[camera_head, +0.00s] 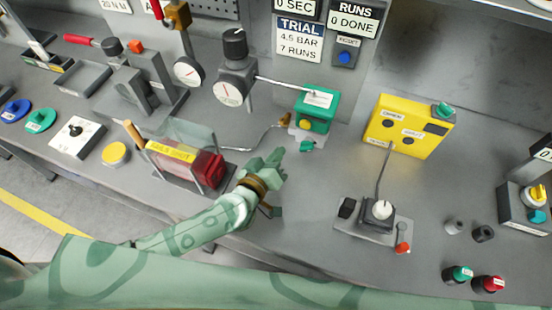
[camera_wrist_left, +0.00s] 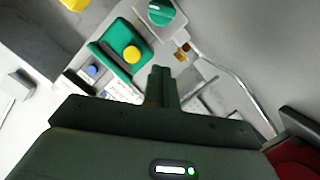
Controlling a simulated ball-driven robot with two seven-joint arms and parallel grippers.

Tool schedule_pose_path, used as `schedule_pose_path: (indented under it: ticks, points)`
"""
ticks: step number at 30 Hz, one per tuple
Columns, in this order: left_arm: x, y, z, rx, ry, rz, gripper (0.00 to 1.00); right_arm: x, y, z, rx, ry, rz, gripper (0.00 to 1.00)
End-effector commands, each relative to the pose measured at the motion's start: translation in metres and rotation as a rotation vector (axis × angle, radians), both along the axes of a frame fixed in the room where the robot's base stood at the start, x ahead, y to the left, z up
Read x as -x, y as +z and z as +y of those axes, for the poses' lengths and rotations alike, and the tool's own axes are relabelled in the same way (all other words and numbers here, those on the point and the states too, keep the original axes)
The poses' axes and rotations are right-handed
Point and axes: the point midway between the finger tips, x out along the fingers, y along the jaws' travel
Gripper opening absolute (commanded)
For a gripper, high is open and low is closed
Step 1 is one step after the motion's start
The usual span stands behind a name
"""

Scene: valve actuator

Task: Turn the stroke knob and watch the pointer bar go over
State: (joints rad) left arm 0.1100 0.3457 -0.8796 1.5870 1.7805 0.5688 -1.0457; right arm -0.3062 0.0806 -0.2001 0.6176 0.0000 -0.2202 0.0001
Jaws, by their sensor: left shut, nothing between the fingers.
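A green actuator box (camera_head: 318,104) with a white label and a round yellow cap (camera_head: 306,125) stands at the middle of the bench. A small green knob (camera_head: 307,146) sits on the pale block at its front. In the left wrist view this knob (camera_wrist_left: 160,12) has a light mark across it, beside the yellow cap (camera_wrist_left: 132,54). No readable label says which knob is the stroke knob, and I cannot make out the pointer bar. My left gripper (camera_head: 276,160) is shut and empty, just left of and in front of the green knob, apart from it. My right gripper is out of view.
A gauge regulator (camera_head: 233,80) joins the green box by a thin pipe. A guard with a red cylinder (camera_head: 211,168) stands left of my gripper. A yellow box (camera_head: 405,128) and a joystick plate (camera_head: 374,222) are to the right. Bench between the gripper and the joystick is clear.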

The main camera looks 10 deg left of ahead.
Motion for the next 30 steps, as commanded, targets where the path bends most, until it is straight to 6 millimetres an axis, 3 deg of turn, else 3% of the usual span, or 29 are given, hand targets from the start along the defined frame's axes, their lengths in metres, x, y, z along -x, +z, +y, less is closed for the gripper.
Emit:
schedule_pose_path:
  ticks: [9, 12, 16, 30]
  points:
    - [-0.063, -0.016, -0.023, 0.0, -0.002, -0.001, 0.0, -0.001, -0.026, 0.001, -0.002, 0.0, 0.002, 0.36]
    - [-0.058, -0.034, -0.033, 0.001, -0.002, 0.002, 0.0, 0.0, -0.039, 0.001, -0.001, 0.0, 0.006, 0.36]
    - [-0.056, -0.044, -0.04, 0.0, -0.002, 0.001, 0.0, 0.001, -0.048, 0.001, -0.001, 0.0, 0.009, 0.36]
    - [-0.055, -0.046, -0.044, 0.0, -0.003, -0.002, 0.0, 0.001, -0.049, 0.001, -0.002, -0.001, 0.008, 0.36]
